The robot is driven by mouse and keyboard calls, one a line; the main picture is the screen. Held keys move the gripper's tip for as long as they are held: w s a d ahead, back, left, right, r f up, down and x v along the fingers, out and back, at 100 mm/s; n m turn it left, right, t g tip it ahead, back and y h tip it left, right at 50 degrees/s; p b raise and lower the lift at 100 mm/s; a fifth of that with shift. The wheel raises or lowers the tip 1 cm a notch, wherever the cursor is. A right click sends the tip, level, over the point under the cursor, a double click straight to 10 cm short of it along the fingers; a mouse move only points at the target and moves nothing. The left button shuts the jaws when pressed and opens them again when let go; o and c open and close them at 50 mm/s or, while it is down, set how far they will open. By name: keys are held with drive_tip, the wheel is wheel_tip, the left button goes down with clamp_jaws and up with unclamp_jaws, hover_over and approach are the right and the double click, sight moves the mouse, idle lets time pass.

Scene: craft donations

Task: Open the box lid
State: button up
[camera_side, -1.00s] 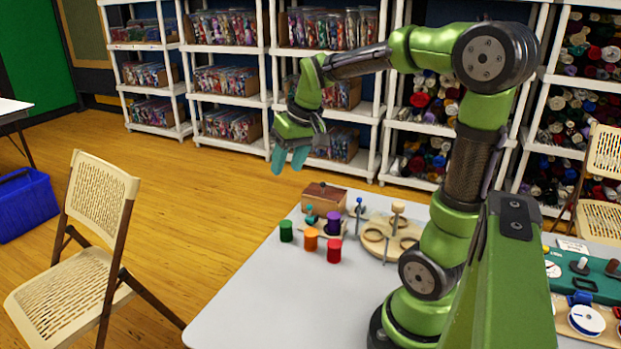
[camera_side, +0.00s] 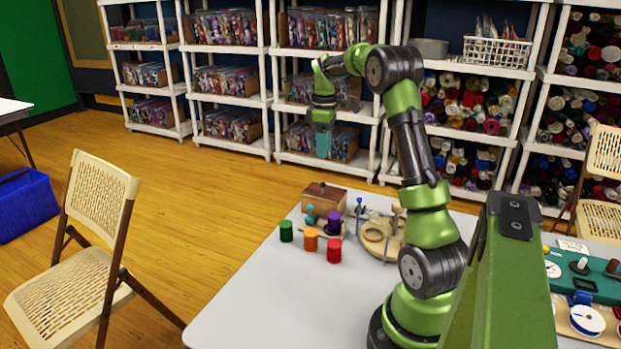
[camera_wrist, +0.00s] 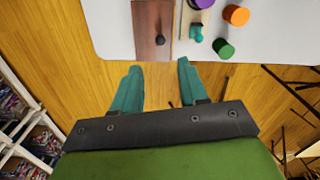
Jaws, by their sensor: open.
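The brown wooden box (camera_side: 325,198) stands at the table's far left corner with its lid down. A small dark knob sits on the lid. In the wrist view the box (camera_wrist: 150,28) is at the top centre, with its dark knob (camera_wrist: 160,40) near the table edge. My gripper (camera_side: 323,150) is high above the box in the side view, pointing down. In the wrist view its two teal fingers (camera_wrist: 158,85) are spread apart with nothing between them. The gripper touches nothing.
Green (camera_side: 286,231), orange (camera_side: 311,239) and red (camera_side: 334,250) cylinders stand in front of the box. A purple piece (camera_side: 334,222) and a wooden board with rings (camera_side: 378,240) are nearby. The table's front left (camera_side: 270,300) is clear.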

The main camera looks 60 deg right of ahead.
sight(323, 184)
wheel_tip(323, 184, down, 12)
drive_tip(key=shift+f, duration=0.25)
clamp_jaws()
idle(0.3)
